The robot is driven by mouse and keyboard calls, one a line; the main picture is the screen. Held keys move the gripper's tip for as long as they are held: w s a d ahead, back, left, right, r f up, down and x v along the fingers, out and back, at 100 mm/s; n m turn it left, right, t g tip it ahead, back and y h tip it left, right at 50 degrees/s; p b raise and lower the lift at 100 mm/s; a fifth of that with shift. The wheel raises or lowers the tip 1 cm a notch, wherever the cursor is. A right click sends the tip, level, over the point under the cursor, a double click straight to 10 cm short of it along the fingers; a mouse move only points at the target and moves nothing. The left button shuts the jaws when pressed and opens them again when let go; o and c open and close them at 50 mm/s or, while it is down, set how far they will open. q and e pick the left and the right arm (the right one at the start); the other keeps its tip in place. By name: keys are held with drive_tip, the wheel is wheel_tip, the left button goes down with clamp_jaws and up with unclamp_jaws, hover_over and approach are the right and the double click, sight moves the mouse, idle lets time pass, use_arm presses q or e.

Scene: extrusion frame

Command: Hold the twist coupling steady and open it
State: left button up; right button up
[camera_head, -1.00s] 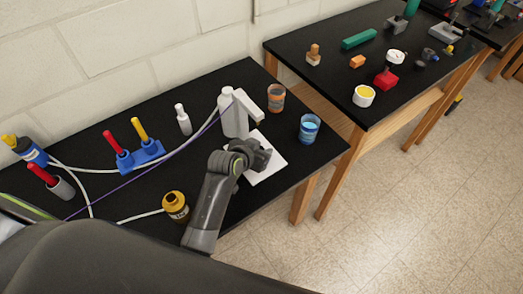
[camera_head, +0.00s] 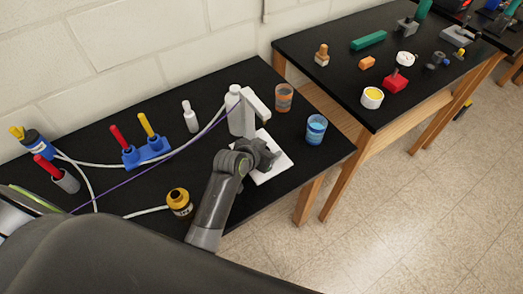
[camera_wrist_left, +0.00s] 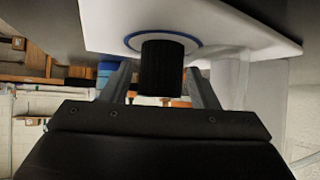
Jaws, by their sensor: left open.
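A black ribbed cylinder (camera_wrist_left: 162,68) stands out from a white plate (camera_wrist_left: 225,22) in the left wrist view, with a blue ring around its base; it may be the twist coupling. In the head view the white plate (camera_head: 284,163) lies near the bench's right end, and my left arm hides the cylinder. My left gripper (camera_head: 267,158) is over the plate. In its wrist view the two fingers (camera_wrist_left: 160,86) are open, one on each side of the cylinder, with gaps visible. My right gripper is not in view.
A white bottle (camera_head: 237,115) stands behind the plate. A blue cup (camera_head: 316,130) and an orange cup (camera_head: 283,98) stand to its right. White tubing and a blue rack (camera_head: 147,152) with handles are at left.

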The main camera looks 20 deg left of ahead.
use_arm(q)
drive_tip(key=v, duration=1.2)
drive_tip(key=shift+r+b, duration=0.15)
drive_tip(key=shift+b, duration=0.2)
